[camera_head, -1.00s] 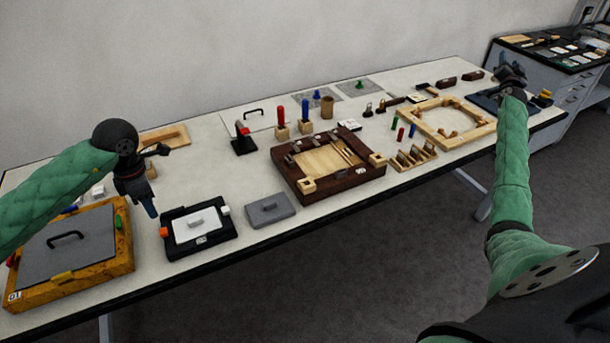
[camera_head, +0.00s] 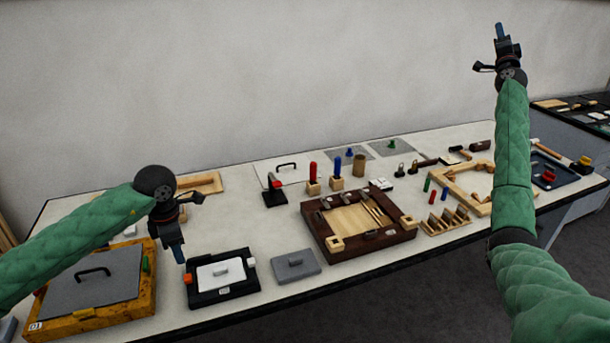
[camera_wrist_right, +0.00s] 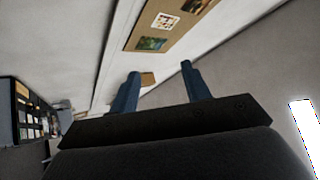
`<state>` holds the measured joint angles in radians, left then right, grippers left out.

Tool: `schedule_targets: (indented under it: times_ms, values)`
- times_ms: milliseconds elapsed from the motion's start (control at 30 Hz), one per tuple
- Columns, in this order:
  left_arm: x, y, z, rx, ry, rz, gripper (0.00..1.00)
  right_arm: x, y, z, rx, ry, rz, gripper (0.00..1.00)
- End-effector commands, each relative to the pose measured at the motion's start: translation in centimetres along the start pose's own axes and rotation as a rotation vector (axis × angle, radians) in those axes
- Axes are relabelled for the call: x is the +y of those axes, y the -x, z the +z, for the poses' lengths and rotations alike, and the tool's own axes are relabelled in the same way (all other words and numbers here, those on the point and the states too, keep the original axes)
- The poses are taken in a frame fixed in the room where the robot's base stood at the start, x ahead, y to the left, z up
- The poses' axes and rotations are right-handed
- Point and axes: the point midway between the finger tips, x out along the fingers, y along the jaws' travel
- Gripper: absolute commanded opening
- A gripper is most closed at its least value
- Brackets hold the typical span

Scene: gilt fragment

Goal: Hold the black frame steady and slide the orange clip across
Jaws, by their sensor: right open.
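The black frame (camera_head: 243,288) lies on the table left of centre, with a white panel (camera_head: 210,276) and its grey handle inside. My right gripper (camera_head: 499,32) is raised high above the table, pointing up. The right wrist view shows its two blue fingers (camera_wrist_right: 160,70) apart with nothing between them.
A wooden box with a grey lid (camera_head: 95,277) stands close left of the frame. A grey lidded plate (camera_head: 296,265) lies close to its right, then a dark wooden tray (camera_head: 320,228). Several small fixtures fill the back and right. Bare table shows behind the frame.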

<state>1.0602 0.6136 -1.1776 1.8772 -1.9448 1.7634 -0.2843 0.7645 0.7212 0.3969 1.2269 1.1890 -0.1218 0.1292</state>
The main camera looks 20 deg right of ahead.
Motion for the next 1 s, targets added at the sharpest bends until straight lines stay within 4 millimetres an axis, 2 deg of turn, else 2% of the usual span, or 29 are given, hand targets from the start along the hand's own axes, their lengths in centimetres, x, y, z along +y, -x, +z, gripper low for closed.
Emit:
schedule_targets:
  times_ms: [33,233,467,767,1000]
  values:
    - [0.0,0.0,0.0,0.000,0.000,0.000,0.36,-1.3,-0.2,2.1,-0.045,0.016,-0.015,0.47]
    - [0.0,0.0,0.0,0.000,0.000,0.000,0.36,-6.2,-0.3,10.4,-0.232,0.094,-0.073,0.47]
    - [0.0,0.0,0.0,0.000,0.000,0.000,0.36,-11.5,1.3,20.0,-0.447,0.191,-0.148,0.47]
    - [0.0,0.0,0.0,0.000,0.000,0.000,0.36,-17.8,5.8,32.0,-0.724,0.331,-0.261,0.47]
    - [0.0,0.0,0.0,0.000,0.000,0.000,0.36,-22.1,11.5,41.1,-0.948,0.454,-0.365,0.47]
